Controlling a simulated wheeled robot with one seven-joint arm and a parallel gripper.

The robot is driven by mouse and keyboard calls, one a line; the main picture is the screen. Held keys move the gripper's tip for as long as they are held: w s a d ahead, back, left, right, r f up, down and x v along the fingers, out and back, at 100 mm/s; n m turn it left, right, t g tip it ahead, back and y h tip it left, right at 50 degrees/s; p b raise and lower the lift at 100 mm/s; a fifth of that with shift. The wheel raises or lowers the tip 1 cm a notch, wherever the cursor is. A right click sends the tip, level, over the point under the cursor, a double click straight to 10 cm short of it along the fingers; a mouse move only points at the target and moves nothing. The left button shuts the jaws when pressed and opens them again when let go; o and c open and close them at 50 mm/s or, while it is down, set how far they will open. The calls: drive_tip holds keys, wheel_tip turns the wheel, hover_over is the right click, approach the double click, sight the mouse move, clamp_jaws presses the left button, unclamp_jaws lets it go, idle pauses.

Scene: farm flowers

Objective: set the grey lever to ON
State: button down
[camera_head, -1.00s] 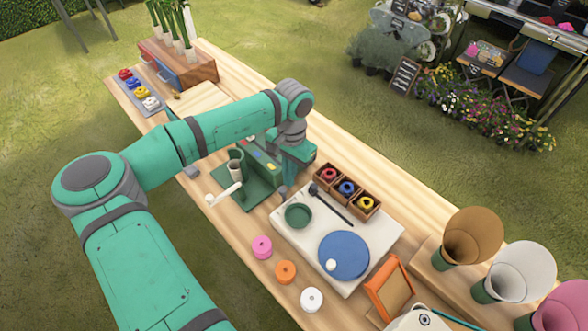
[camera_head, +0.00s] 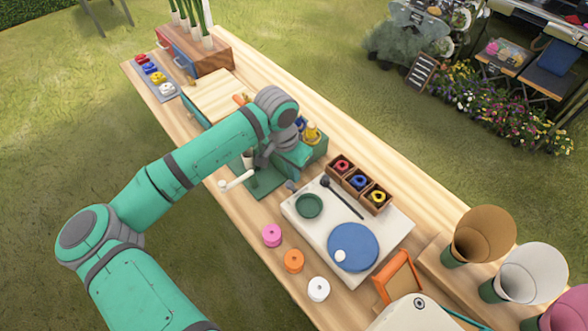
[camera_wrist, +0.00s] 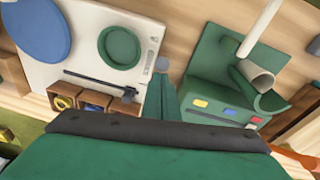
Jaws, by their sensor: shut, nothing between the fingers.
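The grey lever shows as a small round grey knob (camera_wrist: 162,63) beside the edge of the white board in the wrist view. It also shows in the head view (camera_head: 291,186), between the white board and the green machine. A small marked plate (camera_wrist: 148,60) lies next to it, its text too small to read. My gripper (camera_wrist: 161,78) is shut and empty, its green fingertips close to the knob; I cannot tell whether they touch it. In the head view my arm hides the fingertips and part of the machine.
The white board (camera_head: 310,237) holds a green dish (camera_head: 309,206), a blue disc (camera_head: 353,247) and a dark tool. A green machine (camera_wrist: 215,85) with a white crank (camera_head: 237,180) stands beside the lever. Small boxes (camera_head: 359,181) and paper cones (camera_head: 484,236) stand to the right.

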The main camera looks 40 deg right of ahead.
drive_tip(key=shift+a+f+h, duration=0.15)
drive_tip(key=shift+a+h, duration=0.9)
drive_tip(key=shift+h, duration=0.05)
drive_tip(key=shift+d, duration=0.15)
drive_tip(key=shift+d+f, duration=0.15)
drive_tip(key=shift+d, duration=0.45)
drive_tip(key=shift+d+r, duration=0.3)
drive_tip(key=shift+d, duration=0.25)
wheel_tip(320, 180, up, 11)
drive_tip(key=shift+w+a, duration=0.4)
drive_tip(key=shift+w, duration=0.05)
